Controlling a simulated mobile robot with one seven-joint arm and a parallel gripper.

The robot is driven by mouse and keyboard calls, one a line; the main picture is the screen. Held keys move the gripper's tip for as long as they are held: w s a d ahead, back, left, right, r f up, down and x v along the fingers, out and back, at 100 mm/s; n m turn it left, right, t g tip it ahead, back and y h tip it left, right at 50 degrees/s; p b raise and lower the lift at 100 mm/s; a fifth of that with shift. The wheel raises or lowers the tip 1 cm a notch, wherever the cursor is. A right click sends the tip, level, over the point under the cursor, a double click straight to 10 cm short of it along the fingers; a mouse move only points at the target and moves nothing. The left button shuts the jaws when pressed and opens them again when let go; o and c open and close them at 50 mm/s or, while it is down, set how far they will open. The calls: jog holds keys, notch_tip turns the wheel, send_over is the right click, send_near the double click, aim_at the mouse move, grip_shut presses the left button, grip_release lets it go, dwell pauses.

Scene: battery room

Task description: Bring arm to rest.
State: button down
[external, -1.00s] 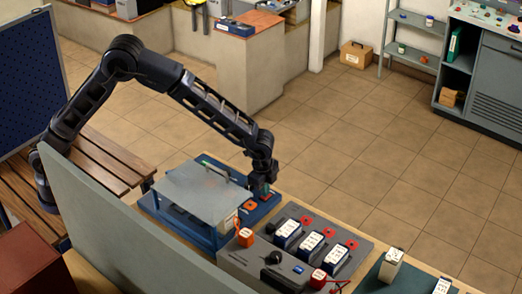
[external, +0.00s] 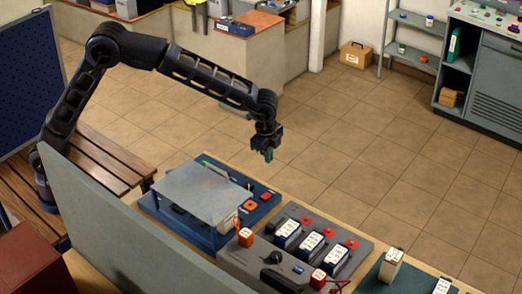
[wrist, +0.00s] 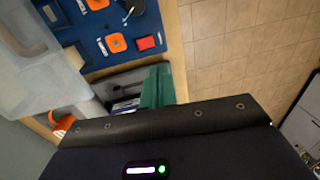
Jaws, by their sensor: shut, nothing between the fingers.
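My arm reaches from the left over the workbench in the external view. My gripper (external: 268,156) hangs above the back edge of the bench, pointing down, shut and empty. Its green fingers also show in the wrist view (wrist: 158,86), pressed together. Below it and to its left is the blue panel (external: 262,211) with a red block (external: 266,197) and an orange square part (external: 250,206). The gripper is clear of the panel and touches nothing.
A clear cover on a blue frame (external: 193,194) stands over the panel's left part. A grey board (external: 345,249) with several labelled blue-and-white modules lies to the right. A grey partition (external: 150,240) stands in front. The tiled floor (external: 370,150) behind the bench is open.

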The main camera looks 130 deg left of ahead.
jog(key=shift+r, duration=0.2)
jog(key=s+d+r+t, duration=0.1)
jog(key=s+d+r, duration=0.45)
jog(key=d, duration=0.45)
jog(key=s+d+r+t, duration=0.1)
jog(key=s+d+r, duration=0.4)
jog(key=d, duration=0.4)
jog(key=s+d+r, duration=0.3)
jog(key=d+r, duration=0.4)
jog(key=d, duration=0.3)
jog(key=s+d+f+t, duration=0.1)
jog(key=s+d, duration=0.4)
jog(key=s, duration=0.3)
jog(key=s+d+f+h, duration=0.1)
jog(key=s+d, duration=0.5)
jog(key=s, duration=0.3)
jog(key=s+d+f+t, duration=0.1)
jog(key=s+d, duration=0.5)
jog(key=s, duration=0.3)
jog(key=shift+s+d+t, duration=0.2)
jog(key=shift+d+t, duration=0.05)
jog(key=shift+t, duration=0.05)
